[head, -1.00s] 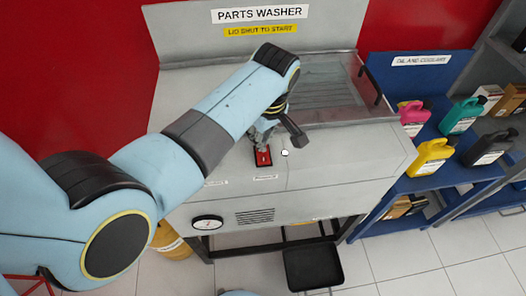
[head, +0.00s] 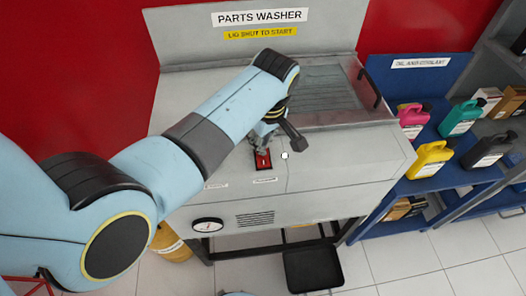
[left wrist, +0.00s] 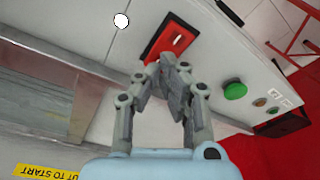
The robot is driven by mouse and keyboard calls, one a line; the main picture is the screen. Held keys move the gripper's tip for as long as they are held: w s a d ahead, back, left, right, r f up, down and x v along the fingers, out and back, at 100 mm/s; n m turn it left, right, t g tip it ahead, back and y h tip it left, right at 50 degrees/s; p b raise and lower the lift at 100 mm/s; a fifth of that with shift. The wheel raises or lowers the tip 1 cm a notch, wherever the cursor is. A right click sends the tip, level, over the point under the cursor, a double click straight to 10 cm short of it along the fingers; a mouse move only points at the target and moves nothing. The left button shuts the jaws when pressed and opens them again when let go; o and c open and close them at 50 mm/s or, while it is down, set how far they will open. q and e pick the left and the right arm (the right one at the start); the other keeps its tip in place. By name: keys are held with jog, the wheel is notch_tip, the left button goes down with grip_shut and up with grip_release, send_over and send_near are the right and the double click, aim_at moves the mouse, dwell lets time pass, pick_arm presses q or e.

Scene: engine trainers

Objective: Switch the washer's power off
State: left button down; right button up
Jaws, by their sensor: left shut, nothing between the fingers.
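The parts washer (head: 330,150) is a grey cabinet with a raised back panel. Its red power switch (head: 263,159) sits in a dark frame on the top near the front edge. The red switch also shows in the left wrist view (left wrist: 172,38), with a slot in its middle. My left gripper (head: 262,150) is just above the switch, pointing down. In the left wrist view my left gripper (left wrist: 172,62) is shut and empty, its fingertips at the edge of the switch; whether they touch it I cannot tell. My right gripper is not in view.
A round white knob (head: 285,156) is right of the switch. A green button (left wrist: 235,90) and smaller buttons lie beyond it in the left wrist view. A clear lid (head: 325,85) covers the basin. A blue shelf with bottles (head: 430,158) stands at the right; a black tray (head: 313,267) is below.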

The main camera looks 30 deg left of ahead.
pick_arm(q)
jog(key=shift+r+p, duration=1.85)
jog(key=shift+r, duration=0.15)
jog(key=shift+r+p, duration=0.35)
jog(key=shift+r, duration=0.7)
